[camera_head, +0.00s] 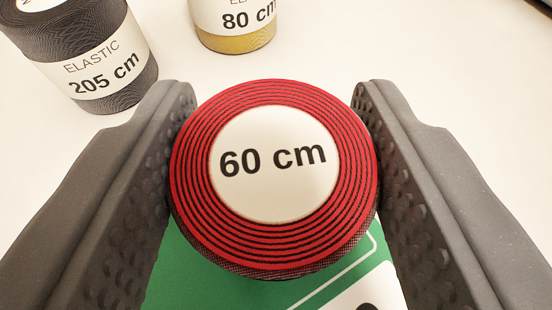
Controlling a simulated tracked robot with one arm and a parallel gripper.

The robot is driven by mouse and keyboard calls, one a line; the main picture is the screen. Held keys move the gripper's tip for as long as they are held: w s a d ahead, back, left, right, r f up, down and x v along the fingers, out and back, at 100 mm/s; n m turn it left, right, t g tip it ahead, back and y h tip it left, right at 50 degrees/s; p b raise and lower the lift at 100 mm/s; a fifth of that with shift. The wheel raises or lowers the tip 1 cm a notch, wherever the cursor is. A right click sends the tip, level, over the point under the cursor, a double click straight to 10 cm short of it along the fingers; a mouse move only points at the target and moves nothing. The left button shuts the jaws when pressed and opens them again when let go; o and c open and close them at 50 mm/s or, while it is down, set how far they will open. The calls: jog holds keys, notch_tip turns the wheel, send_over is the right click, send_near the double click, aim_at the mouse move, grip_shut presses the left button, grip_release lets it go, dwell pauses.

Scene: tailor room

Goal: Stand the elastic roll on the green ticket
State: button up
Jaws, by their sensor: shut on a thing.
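The red elastic roll (192,180) is between the two fingers of my gripper (275,165). Its top faces me, with black spiral lines and a white round label reading "60 cm". My gripper is shut on the roll, one finger on its left side and one on its right. The green ticket (230,283) shows below the roll in the picture, with a white outline and a white patch partly in view. The roll covers the rest of the ticket. I cannot tell whether the roll's base touches the ticket.
A dark grey elastic roll (88,68) labelled "205 cm" stands at the upper left. A yellow elastic roll (236,38) labelled "80 cm" stands at the top, cut by the frame edge. The white table (440,70) is clear at the right.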

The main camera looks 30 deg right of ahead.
jog(key=shift+r, duration=0.1)
jog(key=o, duration=1)
jog(key=shift+p+v, duration=0.8)
jog(key=shift+v, duration=5.2)
